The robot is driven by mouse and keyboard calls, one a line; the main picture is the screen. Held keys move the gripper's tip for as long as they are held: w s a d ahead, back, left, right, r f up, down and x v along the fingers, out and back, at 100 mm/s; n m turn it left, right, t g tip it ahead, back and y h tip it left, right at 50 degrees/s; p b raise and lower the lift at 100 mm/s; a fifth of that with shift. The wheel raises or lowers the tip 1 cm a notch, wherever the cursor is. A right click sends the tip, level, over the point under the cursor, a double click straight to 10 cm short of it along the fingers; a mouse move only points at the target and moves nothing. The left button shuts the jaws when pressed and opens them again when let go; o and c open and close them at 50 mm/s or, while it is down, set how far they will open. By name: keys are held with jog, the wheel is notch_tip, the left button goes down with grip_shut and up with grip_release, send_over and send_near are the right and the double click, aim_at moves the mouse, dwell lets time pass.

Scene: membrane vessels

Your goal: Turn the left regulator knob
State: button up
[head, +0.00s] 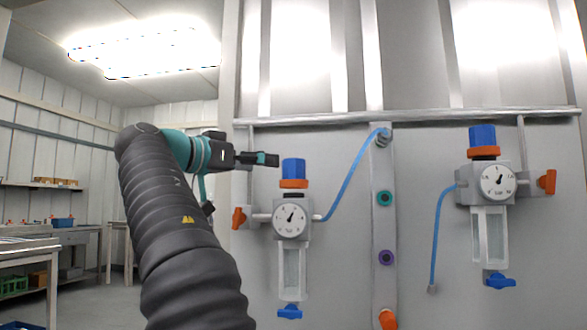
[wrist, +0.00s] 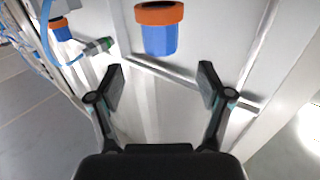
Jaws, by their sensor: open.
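The left regulator knob (head: 293,169) is a blue cap above an orange ring, on top of the left regulator with its round gauge (head: 291,219). My gripper (head: 268,159) is just left of the knob in the head view, at about the height of its top. In the wrist view, a blue knob with an orange ring (wrist: 158,30) lies beyond the fingertips, roughly centred between them. My gripper (wrist: 160,77) is open there, with nothing between its fingers. No contact with the knob shows.
The right regulator has its own blue knob (head: 482,137). A blue hose (head: 352,172) runs from the left regulator to a fitting on the vertical strip. An orange valve handle (head: 238,218) sticks out at the left regulator's left. A horizontal rail (head: 420,116) crosses above.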

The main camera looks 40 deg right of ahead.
aim_at(285, 166)
jog(key=d, duration=1)
jog(key=shift+w+d+p, duration=0.1)
jog(key=shift+w+p, duration=0.3)
